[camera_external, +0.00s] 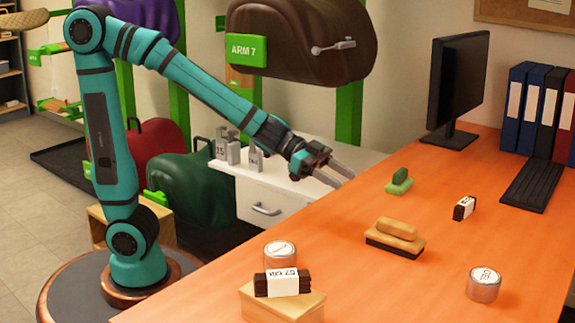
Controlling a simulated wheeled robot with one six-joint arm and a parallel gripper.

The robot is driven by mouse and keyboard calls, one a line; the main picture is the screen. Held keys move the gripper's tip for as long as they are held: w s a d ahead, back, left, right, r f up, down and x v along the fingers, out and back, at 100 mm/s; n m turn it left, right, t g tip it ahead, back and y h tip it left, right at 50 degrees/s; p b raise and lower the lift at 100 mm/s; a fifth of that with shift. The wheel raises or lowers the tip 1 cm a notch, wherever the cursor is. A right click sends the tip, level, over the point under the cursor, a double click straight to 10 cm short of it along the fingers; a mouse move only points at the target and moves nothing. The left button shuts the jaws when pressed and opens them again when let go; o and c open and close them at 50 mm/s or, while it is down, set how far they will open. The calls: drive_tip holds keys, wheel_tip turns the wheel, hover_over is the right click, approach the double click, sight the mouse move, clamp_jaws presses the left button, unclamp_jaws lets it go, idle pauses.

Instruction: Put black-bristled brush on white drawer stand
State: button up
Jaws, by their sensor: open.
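The black-bristled brush (396,235) has a tan wooden back and handle over dark bristles. It lies on the orange desk, right of the middle of the view. The white drawer stand (285,212) has a silver handle and stands beyond the desk's left edge, partly hidden behind it. My gripper (337,177) is open and empty, over the right part of the stand near the desk edge. It is to the upper left of the brush and apart from it.
On the stand's top are grey weights (229,150). The desk (400,287) also holds a green brush (399,181), a small dark-and-white bundle (464,208), tins (484,284), a wooden block (283,303) bearing a labelled dark bundle (282,283), a monitor (456,85) and a keyboard (533,185).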

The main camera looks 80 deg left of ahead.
drive_tip(key=d+f+g, duration=0.1)
drive_tip(key=f, duration=0.1)
approach(390, 221)
drive_tip(key=x, duration=0.6)
drive_tip(key=shift+w+f, duration=0.1)
drive_tip(key=shift+f, duration=0.25)
drive_tip(key=shift+r+x, duration=0.2)
drive_tip(key=shift+x, duration=2.65)
drive_tip(key=shift+w, duration=0.1)
clamp_jaws()
drive_tip(key=shift+r, duration=0.1)
wheel_tip(390, 221, up, 28)
